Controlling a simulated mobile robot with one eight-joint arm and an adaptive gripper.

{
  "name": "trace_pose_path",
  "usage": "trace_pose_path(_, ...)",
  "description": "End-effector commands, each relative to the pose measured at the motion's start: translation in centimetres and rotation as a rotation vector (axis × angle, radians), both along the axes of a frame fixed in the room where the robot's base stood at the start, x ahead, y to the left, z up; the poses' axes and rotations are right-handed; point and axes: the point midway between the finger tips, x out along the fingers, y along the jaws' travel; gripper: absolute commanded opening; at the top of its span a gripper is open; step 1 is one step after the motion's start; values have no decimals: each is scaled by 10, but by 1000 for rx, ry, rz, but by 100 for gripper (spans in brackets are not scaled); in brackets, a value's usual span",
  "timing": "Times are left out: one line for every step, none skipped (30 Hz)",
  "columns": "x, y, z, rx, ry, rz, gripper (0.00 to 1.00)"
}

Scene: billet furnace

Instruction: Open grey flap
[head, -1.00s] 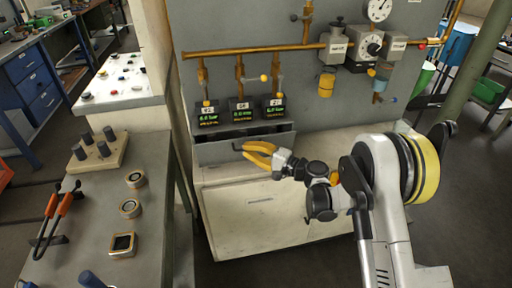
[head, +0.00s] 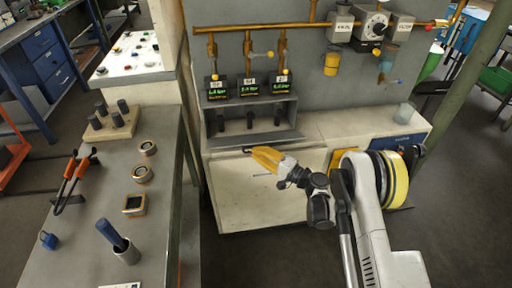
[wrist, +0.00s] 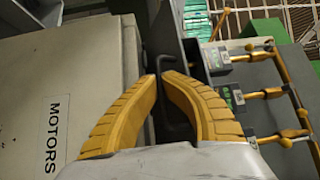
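The grey flap (head: 225,146) is hinged down below the recess in the grey panel and lies near flat, so the recess stands open. Its dark bar handle (head: 251,149) is at the front edge. My gripper (head: 254,151) is at this handle, its yellow fingers close together. In the wrist view my gripper (wrist: 159,76) has its fingertips on either side of the dark handle (wrist: 166,118), with only a narrow gap. The fingers hide part of the handle.
Inside the recess are several dark levers (head: 249,120), under small lit displays (head: 249,86). A white cabinet (head: 232,198) stands below the flap. A grey bench (head: 85,240) with rings and a blue-handled tool (head: 113,236) is at the left.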

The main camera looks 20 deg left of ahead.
Motion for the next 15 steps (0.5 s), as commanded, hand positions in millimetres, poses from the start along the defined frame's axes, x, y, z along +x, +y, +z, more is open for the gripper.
trace_pose_path(2, 0, -4, 11, -19, -4, 0)
trace_pose_path(2, 0, -5, 18, -31, -4, 0)
trace_pose_path(3, 1, -7, 27, -45, -4, 0)
trace_pose_path(3, 1, -8, 32, -54, -4, 0)
trace_pose_path(3, 1, -9, 37, -63, -5, 0)
trace_pose_path(3, 1, -10, 43, -73, -5, 0)
trace_pose_path(3, 1, -11, 46, -80, -5, 0)
trace_pose_path(3, 1, -12, 49, -85, -5, 0)
trace_pose_path(4, 1, -13, 53, -93, -5, 0)
trace_pose_path(4, 1, -13, 56, -95, -6, 0)
trace_pose_path(4, 1, -13, 58, -99, -6, 0)
trace_pose_path(4, 1, -14, 60, -101, -6, 0)
trace_pose_path(4, 1, -14, 61, -104, -6, 0)
trace_pose_path(4, 1, -14, 62, -106, -6, 0)
trace_pose_path(4, 1, -14, 62, -107, -7, 0)
